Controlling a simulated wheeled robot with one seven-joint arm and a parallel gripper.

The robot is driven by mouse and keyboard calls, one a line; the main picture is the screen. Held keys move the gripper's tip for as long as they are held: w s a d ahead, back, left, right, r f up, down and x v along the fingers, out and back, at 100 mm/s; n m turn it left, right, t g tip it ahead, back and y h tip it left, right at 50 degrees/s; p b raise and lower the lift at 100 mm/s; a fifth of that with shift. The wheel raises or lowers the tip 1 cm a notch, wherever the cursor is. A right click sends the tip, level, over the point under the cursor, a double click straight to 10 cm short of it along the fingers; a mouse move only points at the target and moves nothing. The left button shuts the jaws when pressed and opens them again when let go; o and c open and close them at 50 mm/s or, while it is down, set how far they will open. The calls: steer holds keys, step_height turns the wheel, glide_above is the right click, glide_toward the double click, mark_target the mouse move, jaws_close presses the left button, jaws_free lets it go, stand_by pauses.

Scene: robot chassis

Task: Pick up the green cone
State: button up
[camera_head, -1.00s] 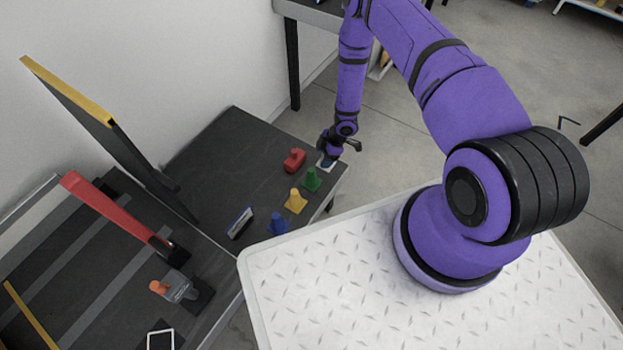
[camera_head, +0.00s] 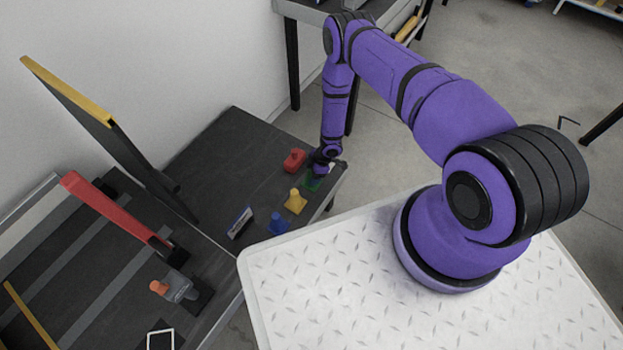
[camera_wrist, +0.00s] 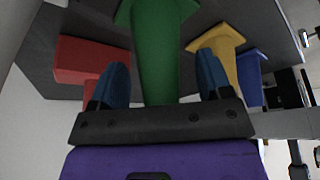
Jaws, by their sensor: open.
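The green cone (camera_wrist: 157,55) stands upright on the dark table, and in the wrist view it lies between the two blue fingertips of my gripper (camera_wrist: 162,78). The gripper is open, with a finger on each side of the cone and a visible gap to each. In the head view, the cone (camera_head: 312,183) is mostly hidden behind my gripper (camera_head: 322,167), which is low over the table's right end.
A red object (camera_head: 293,160) stands just left of the gripper. A yellow cone (camera_head: 295,201) and a blue cone (camera_head: 277,223) stand nearer the front edge. A small box (camera_head: 240,222) lies farther left. The table's (camera_head: 220,150) back part is clear.

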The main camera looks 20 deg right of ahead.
steer(key=shift+a+f, duration=0.1)
steer(key=shift+f, duration=0.15)
steer(key=c, duration=1)
steer(key=shift+r, duration=0.15)
